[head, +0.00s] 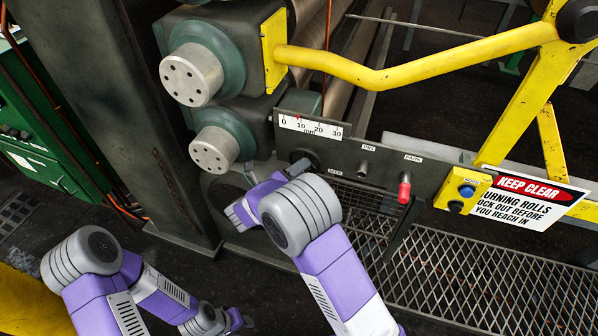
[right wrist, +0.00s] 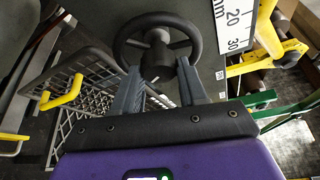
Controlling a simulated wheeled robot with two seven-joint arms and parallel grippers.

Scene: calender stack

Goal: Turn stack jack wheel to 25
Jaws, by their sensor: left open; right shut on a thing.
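The black jack wheel (right wrist: 158,42) fills the top middle of the right wrist view; in the head view only part of it (head: 304,157) shows above my right arm. Part of the scale (right wrist: 237,28) shows in the right wrist view. My left gripper (head: 236,320) is low in the head view, open, partly hidden.
A small pin knob (head: 362,169) and a red-handled lever (head: 404,190) stand right of the wheel. Two roll ends (head: 192,76) are to the left. A yellow guard rail (head: 420,62), a keep-clear sign (head: 530,200) and a mesh grating (head: 480,270) lie to the right.

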